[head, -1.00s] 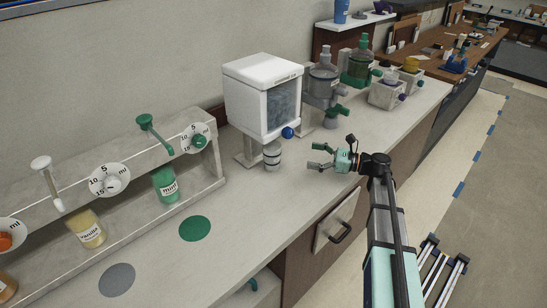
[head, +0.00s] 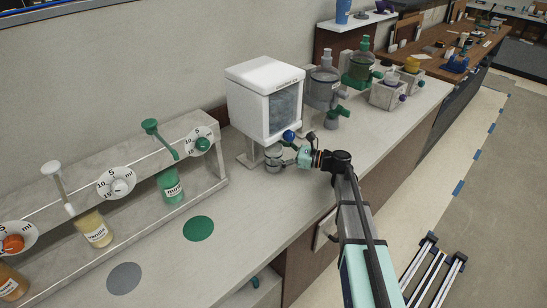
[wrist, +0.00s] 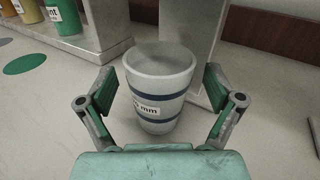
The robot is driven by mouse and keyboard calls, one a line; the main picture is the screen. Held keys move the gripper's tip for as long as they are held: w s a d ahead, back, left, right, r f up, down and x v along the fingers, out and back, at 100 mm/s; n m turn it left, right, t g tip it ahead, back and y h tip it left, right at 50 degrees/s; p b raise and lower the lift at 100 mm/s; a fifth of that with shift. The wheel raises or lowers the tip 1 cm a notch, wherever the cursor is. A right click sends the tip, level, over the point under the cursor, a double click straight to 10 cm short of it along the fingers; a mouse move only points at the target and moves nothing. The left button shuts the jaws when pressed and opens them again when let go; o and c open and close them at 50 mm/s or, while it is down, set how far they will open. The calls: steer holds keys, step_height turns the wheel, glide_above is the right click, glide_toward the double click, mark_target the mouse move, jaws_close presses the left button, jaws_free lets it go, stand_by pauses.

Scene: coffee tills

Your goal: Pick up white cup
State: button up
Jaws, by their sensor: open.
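The white cup (head: 273,158) stands upright on the counter under the front of the white dispenser. In the wrist view the cup (wrist: 158,80) is whitish with dark blue bands and a label ending in "mm". My gripper (head: 284,159) is at the cup from the right. In the wrist view my gripper (wrist: 160,88) is open, with one finger on each side of the cup and a visible gap to each. In the head view the fingers partly cover the cup.
The white dispenser (head: 262,85) with a blue knob (head: 289,136) stands above and behind the cup. A syrup rack (head: 110,200) with bottles stands to the left. A green disc (head: 198,228) and a grey disc (head: 124,278) mark the otherwise clear front counter.

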steer(key=shift+x, duration=1.25)
steer(key=c, duration=1.3)
steer(key=shift+c, duration=0.2)
steer(key=shift+r, duration=0.2)
